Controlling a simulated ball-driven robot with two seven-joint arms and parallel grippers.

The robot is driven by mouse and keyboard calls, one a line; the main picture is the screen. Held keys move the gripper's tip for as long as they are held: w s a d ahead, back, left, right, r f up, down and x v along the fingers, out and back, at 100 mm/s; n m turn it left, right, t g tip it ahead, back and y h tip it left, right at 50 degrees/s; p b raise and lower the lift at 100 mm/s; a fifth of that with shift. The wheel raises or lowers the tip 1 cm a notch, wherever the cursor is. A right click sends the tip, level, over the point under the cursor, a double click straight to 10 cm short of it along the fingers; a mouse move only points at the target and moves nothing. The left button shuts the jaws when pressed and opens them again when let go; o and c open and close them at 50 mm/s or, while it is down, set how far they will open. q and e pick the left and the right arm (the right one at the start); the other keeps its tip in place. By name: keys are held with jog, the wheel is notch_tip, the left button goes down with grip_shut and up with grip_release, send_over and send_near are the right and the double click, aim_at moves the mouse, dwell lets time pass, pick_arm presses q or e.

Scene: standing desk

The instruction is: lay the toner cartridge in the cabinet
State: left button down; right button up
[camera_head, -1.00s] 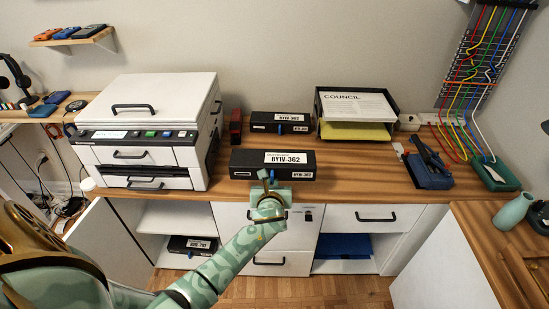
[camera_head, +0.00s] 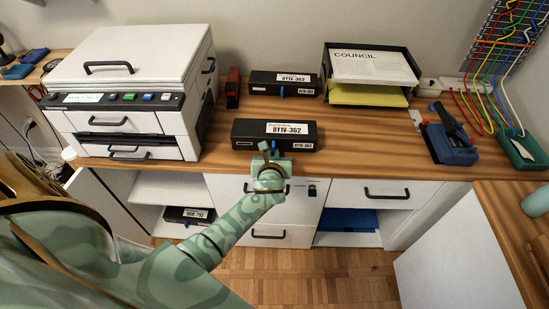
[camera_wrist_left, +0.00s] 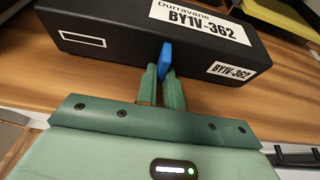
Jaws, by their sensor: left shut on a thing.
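A black toner cartridge (camera_head: 250,134) with a white BY1V-362 label lies on the wooden desk near its front edge. It also fills the top of the left wrist view (camera_wrist_left: 120,30), where a blue tab (camera_wrist_left: 165,62) sticks out of its front. My left gripper (camera_head: 270,152) is at the cartridge's front, its fingers (camera_wrist_left: 162,80) shut on the blue tab. The cabinet (camera_head: 170,188) under the desk has an open left compartment with a shelf; a box labelled with a number ending in 793 (camera_head: 189,215) lies in its lower part. My right gripper is not in view.
A second black BY1V-362 cartridge (camera_head: 283,83) lies behind, beside a red stapler-like thing (camera_head: 233,88). A white printer (camera_head: 135,95) stands left and a paper tray (camera_head: 370,70) right. Open cabinet doors (camera_head: 450,250) stand out at the sides. The compartment's upper shelf (camera_head: 175,188) looks clear.

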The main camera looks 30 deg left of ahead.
pick_arm(q)
jog(key=shift+w+f, duration=0.1)
jog(key=shift+f, duration=0.1)
jog(key=c, duration=1.9)
grip_release()
jog(key=shift+f, duration=0.25)
jog(key=o, duration=0.4)
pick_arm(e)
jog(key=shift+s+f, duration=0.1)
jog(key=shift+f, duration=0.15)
pick_arm(q)
jog(key=shift+r, duration=0.1)
